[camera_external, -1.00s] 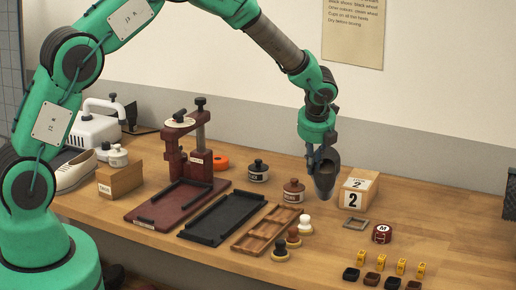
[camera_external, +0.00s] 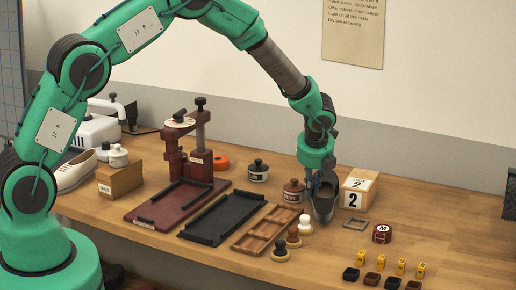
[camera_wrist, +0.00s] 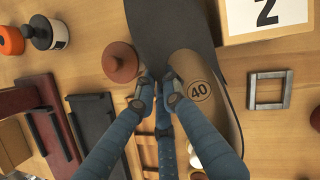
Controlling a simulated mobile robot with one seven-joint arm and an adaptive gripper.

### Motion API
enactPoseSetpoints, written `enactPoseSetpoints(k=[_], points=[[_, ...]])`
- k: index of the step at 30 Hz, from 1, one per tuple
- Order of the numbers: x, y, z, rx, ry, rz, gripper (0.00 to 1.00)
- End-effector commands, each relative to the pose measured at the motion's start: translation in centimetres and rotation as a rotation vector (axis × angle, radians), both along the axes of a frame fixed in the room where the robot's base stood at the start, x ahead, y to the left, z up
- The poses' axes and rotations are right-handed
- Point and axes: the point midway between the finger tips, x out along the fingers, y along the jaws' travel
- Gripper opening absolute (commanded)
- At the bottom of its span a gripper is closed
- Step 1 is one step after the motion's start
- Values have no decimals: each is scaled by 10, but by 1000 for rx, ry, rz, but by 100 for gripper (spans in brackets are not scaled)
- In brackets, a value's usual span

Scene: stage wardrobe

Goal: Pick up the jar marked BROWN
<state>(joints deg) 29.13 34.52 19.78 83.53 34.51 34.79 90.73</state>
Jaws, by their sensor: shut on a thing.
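The brown jar (camera_external: 293,190) with a dark knobbed lid stands on the table in the external view, just left of my gripper; its small label looks like BROWN. Its reddish-brown lid shows in the wrist view (camera_wrist: 121,62). My gripper (camera_wrist: 158,88) is shut on a dark grey shoe (camera_wrist: 168,28) with a tan inside marked 40. In the external view the shoe (camera_external: 324,200) hangs under my gripper (camera_external: 320,178), low over the table or touching it; I cannot tell which. The jar is beside the shoe, outside the jaws.
A box marked 2 (camera_external: 360,188) stands right of the shoe. A black-lidded jar (camera_external: 258,171) stands left of the brown jar. A wooden tray (camera_external: 262,236) and knobbed daubers (camera_external: 293,238) lie in front. A small grey frame (camera_external: 355,224) lies at right.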

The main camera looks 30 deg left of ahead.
Motion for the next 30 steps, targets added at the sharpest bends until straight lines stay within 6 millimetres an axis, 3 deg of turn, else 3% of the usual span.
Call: enactPoseSetpoints(k=[5,18,19,21,30], points=[[1,-1,-13,-1,-3,-1,0],[1,-1,-17,-1,-2,-1,0],[1,0,-17,-1,-2,-1,13],[0,0,-17,-1,-2,-1,27],[0,0,-17,-1,-2,-1,28]])
